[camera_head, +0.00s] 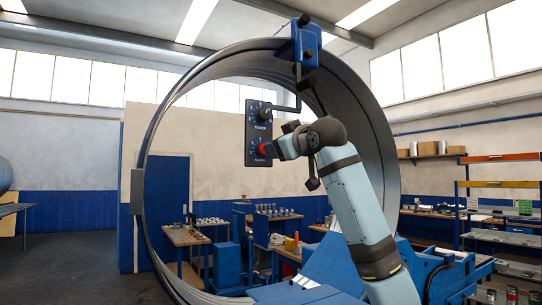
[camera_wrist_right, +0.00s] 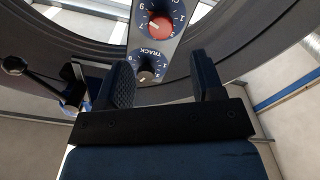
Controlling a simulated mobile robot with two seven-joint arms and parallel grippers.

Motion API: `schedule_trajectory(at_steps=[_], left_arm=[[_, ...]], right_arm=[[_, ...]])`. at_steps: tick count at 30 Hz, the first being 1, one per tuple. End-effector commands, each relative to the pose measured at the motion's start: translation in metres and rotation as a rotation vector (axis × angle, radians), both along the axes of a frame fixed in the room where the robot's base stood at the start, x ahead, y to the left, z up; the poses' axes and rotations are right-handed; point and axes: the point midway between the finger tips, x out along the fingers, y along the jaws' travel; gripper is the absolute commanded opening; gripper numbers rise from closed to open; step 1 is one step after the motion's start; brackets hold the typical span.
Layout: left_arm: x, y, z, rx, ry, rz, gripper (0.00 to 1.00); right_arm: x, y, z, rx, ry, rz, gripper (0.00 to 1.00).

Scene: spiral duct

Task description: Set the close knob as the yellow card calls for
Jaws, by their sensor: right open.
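A dark control panel (camera_head: 250,133) with two dials hangs inside the large duct ring. Its upper dial, the track knob (camera_head: 264,114), is dark and labelled TRACK. Below it is a red knob (camera_head: 264,149); its label is too small to read surely. In the right wrist view the panel appears inverted, with the red knob (camera_wrist_right: 162,25) above the track knob (camera_wrist_right: 145,76); a pale mark on the red knob points left. My right gripper (camera_wrist_right: 162,75) is open and empty, its fingers either side of the panel's lower view, close to the red knob. No yellow card is visible. My left gripper is out of view.
The duct ring (camera_head: 160,150) surrounds the panel. A blue clamp (camera_head: 306,42) with a dark bracket sits at its top. In the right wrist view a ball-ended lever (camera_wrist_right: 14,66) stands left of the gripper. Workbenches (camera_head: 186,236) and shelves (camera_head: 500,184) stand behind.

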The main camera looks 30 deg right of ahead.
Motion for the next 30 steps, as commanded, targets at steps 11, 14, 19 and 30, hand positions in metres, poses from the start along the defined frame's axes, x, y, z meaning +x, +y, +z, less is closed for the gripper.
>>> schedule_trajectory(at_steps=[11, 14, 19, 30], left_arm=[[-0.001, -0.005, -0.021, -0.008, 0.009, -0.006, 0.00], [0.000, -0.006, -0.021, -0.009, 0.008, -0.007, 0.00], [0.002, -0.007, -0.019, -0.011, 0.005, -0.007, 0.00], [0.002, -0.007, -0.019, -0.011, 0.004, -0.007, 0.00]], right_arm=[[-0.058, -0.002, 0.000, 0.000, -0.001, 0.000, 0.61], [-0.061, -0.002, 0.000, 0.000, -0.001, 0.000, 0.61], [-0.061, -0.002, 0.001, 0.000, -0.001, 0.000, 0.61], [-0.061, -0.002, 0.000, 0.000, 0.000, 0.000, 0.61]])
